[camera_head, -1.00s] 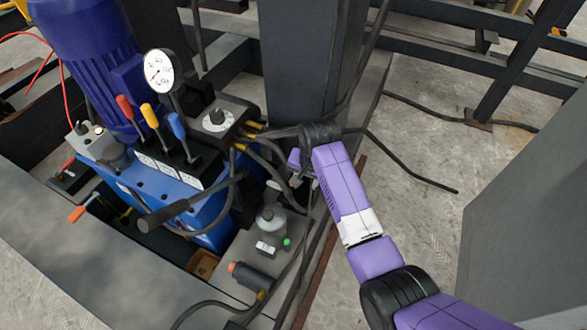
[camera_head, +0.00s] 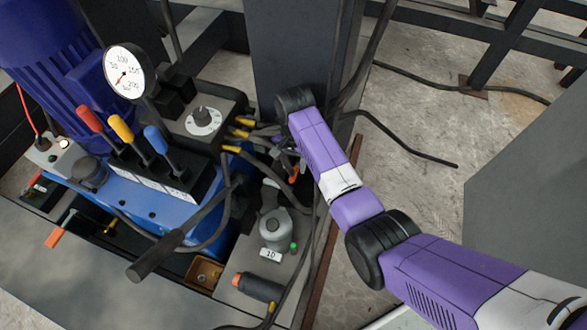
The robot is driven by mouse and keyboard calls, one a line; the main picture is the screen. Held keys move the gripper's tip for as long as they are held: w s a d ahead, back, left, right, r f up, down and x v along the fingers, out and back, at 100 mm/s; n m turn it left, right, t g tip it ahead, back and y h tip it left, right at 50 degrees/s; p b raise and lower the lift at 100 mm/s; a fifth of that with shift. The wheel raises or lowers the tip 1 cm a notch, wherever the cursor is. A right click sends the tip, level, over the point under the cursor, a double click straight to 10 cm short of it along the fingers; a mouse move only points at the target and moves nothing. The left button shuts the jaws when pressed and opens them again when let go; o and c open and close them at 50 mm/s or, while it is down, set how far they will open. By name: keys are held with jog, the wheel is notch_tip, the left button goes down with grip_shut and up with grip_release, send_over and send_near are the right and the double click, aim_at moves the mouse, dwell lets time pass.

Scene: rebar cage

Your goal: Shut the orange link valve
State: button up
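My purple arm reaches in from the lower right, and my gripper (camera_head: 283,157) points down among the hoses beside the dark column. The wrist and hoses hide most of its fingers, so I cannot see whether it is open or holds anything. A small orange-red piece (camera_head: 293,174) shows right by the fingers; I cannot tell if they touch. Another orange handle (camera_head: 54,238) sticks out at the lower left of the blue pump unit, well away from my gripper. Which orange part is the link valve is not clear from this view.
The blue pump unit carries a gauge (camera_head: 129,71), red, yellow and blue levers (camera_head: 122,129), and a dial (camera_head: 203,117). A grey cylinder (camera_head: 273,228) tagged 10 stands below my gripper. Black hoses (camera_head: 262,132) crowd it. A grey panel (camera_head: 525,180) stands at right.

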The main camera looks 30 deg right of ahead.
aim_at(296, 170)
jog(key=shift+f+b, duration=0.4)
jog(key=shift+f, duration=1.05)
jog(key=shift+c, duration=0.5)
grip_shut()
